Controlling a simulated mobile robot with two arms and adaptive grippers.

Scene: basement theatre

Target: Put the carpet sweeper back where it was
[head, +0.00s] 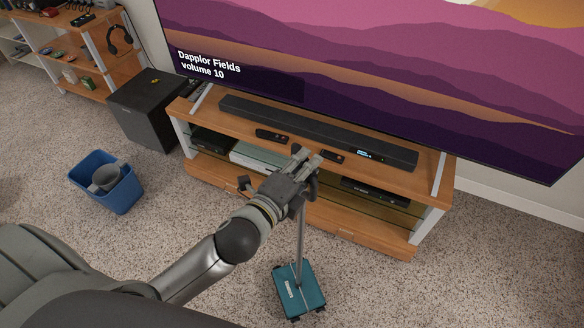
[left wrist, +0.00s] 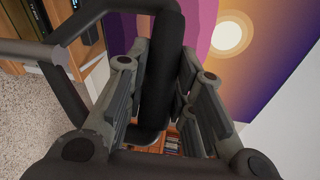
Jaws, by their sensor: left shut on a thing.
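The carpet sweeper (head: 308,292) stands on the carpet in front of the TV stand, at the lower middle of the head view. It has a flat teal head with a label and a thin grey pole rising almost upright. My left gripper (head: 306,160) is at the top of the pole, in front of the stand's top shelf. In the left wrist view, the sweeper's black handle (left wrist: 160,75) runs between the gripper's two fingers, and the gripper is shut on it. The gripper hides part of the handle in the head view. My right gripper does not show.
The wooden TV stand (head: 335,219) bears a soundbar (head: 310,128) and remotes, close behind my gripper. A black subwoofer (head: 150,110) and a blue bin (head: 121,194) stand to the left. A shelf with small items is at the far left. Open carpet lies right of the sweeper.

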